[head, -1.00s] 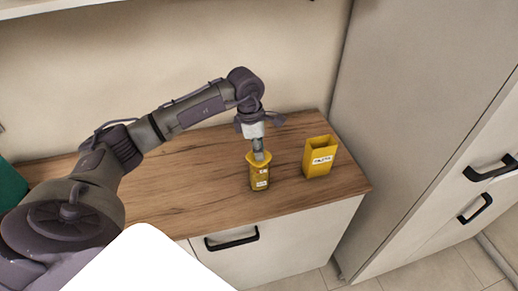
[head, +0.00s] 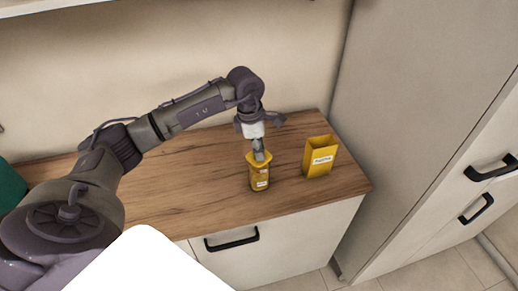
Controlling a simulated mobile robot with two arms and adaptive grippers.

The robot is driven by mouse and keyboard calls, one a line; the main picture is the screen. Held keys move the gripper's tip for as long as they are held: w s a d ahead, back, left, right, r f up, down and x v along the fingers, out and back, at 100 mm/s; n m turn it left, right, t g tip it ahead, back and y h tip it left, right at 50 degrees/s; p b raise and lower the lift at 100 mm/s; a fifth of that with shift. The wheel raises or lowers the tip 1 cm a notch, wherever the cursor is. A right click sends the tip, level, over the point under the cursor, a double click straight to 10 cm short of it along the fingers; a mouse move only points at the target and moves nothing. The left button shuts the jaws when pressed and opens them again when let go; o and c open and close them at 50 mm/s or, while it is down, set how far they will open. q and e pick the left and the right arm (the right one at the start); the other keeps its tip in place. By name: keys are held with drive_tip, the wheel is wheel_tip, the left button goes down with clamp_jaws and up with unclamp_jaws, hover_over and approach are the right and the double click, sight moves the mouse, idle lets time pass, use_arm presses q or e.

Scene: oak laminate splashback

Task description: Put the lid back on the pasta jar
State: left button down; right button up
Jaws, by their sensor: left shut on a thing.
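A jar (head: 259,180) with yellow-brown contents and a pale label stands upright near the front edge of the worktop. A yellow lid (head: 256,160) is at the jar's mouth. I cannot tell whether it is fully seated or slightly above the rim. My left gripper (head: 259,154) points down over the jar, with its fingers shut on the lid. The fingers hide part of the lid's top. My right gripper is not in view.
An open-topped yellow box (head: 319,157) with a white label stands right of the jar. A tall pale cabinet (head: 420,110) closes off the right side. The wooden worktop (head: 190,185) is clear left of the jar. A green object (head: 10,188) is at the far left.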

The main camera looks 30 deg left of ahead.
use_arm(q)
drive_tip(key=c, duration=0.9)
unclamp_jaws()
drive_tip(key=shift+o, duration=0.2)
drive_tip(key=o, duration=0.5)
drive_tip(key=shift+c, duration=0.2)
drive_tip(key=shift+r+p, duration=1.95)
drive_tip(key=shift+r, duration=1.6)
